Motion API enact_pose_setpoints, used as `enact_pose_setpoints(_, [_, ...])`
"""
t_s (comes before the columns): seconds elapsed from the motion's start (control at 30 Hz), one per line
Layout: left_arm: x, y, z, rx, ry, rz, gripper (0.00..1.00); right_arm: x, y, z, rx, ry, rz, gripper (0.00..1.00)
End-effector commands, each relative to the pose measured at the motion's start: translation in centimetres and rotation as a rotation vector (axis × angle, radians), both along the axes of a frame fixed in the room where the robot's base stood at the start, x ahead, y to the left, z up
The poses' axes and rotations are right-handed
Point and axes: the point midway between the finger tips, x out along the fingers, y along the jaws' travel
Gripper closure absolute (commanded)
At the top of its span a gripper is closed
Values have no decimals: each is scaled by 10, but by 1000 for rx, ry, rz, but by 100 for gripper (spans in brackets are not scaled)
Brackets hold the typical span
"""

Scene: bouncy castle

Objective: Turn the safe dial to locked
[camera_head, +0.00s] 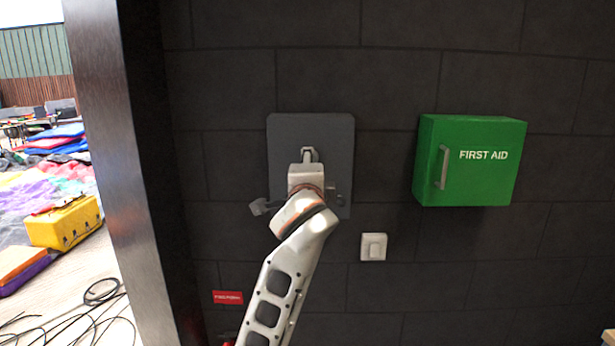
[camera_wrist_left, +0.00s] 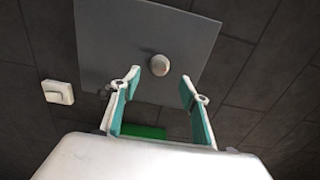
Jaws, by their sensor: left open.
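The safe is a flat dark grey plate on the dark wall; it shows in the head view (camera_head: 338,135) and the left wrist view (camera_wrist_left: 110,30). Its dial, a small round pale knob (camera_wrist_left: 160,65), shows clearly in the left wrist view. My left gripper (camera_wrist_left: 160,83) is open, with its two teal-lined fingers apart on either side of the dial in that picture. I cannot tell whether either finger touches it. In the head view my arm covers the dial and most of the gripper. Any dial markings are not readable. My right gripper is not in view.
A green first aid box (camera_head: 500,180) with a handle juts from the wall at right. A white switch (camera_head: 373,247) sits below the safe. A small red sign (camera_head: 227,297) is lower left. A dark post (camera_head: 115,130) stands left, with a yellow box (camera_head: 65,222) and cables beyond.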

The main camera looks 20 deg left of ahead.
Motion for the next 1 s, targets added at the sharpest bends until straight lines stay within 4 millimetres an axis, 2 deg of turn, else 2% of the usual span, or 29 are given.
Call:
enact_pose_setpoints(0.1, [-22,-6,0,-2,-1,-1,55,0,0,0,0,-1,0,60])
enact_pose_setpoints(0.3, [-44,-13,0,-1,-1,0,55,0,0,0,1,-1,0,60])
enact_pose_setpoints(0.77, [-49,-14,-4,-3,3,-1,55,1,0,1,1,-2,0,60])
enact_pose_setpoints(0.87, [-45,-14,-27,-29,22,-15,55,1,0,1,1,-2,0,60])
enact_pose_setpoints(0.97, [-40,-15,-77,-95,55,-48,55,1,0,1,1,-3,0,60])
enact_pose_setpoints(1.0, [-40,-16,-102,-132,71,-64,55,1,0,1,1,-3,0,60])
